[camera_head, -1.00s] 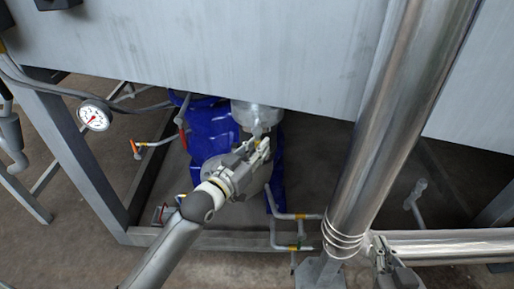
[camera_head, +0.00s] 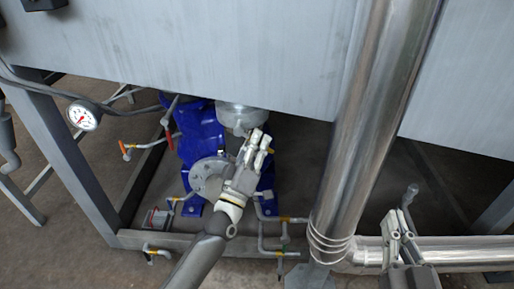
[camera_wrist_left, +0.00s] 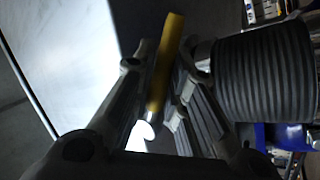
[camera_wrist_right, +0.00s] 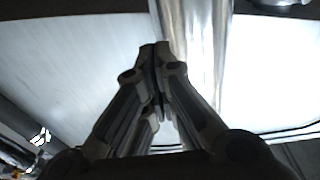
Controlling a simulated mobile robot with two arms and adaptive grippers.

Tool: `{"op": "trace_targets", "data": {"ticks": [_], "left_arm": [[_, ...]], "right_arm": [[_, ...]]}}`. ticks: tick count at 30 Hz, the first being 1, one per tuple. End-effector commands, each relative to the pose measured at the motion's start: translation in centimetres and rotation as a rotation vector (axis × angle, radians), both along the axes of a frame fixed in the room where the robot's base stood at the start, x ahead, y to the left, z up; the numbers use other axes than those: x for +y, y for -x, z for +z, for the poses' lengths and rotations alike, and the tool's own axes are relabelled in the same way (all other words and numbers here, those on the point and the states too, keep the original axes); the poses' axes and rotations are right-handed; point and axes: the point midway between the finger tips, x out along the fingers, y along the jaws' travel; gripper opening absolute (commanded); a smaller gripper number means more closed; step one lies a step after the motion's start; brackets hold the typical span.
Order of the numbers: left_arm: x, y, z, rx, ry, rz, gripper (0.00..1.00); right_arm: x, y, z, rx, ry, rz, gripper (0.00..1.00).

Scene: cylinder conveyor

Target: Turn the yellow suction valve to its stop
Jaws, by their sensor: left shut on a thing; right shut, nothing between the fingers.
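The yellow valve handle (camera_wrist_left: 165,62) shows in the left wrist view as a long yellow bar between the fingers of my left gripper (camera_wrist_left: 160,85). My left gripper is shut on it. In the head view my left gripper (camera_head: 257,142) is below the grey tank panel, beside a round metal fitting (camera_head: 241,117), and its fingers hide most of the handle. My right gripper (camera_head: 398,238) is shut and empty, in front of the horizontal steel pipe at lower right. It also shows shut in the right wrist view (camera_wrist_right: 156,50).
A thick vertical steel pipe (camera_head: 370,130) stands between my two arms. A blue pump (camera_head: 198,135) is behind my left gripper. A pressure gauge (camera_head: 84,115) and thin pipes with red and orange-handled valves (camera_head: 125,150) are at left. The grey panel (camera_head: 200,50) hangs overhead.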

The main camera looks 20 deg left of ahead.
Motion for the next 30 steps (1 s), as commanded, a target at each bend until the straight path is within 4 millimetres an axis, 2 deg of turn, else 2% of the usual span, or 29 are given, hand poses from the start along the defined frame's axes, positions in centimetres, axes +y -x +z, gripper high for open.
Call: {"op": "trace_targets", "data": {"ticks": [15, 24, 30], "left_arm": [[-1.1, -0.3, 2.4, -0.126, 0.442, -0.001, 0.0], [-1.1, -0.3, 3.3, -0.168, 0.587, -0.002, 0.0], [-1.0, -0.3, 3.6, -0.181, 0.626, -0.001, 0.0]], "right_arm": [[0.1, 0.2, 1.6, -0.086, -0.023, 0.004, 0.0], [0.2, 0.3, 1.9, -0.101, -0.027, 0.005, 0.0], [0.2, 0.3, 2.1, -0.111, -0.03, 0.005, 0.0]]}}
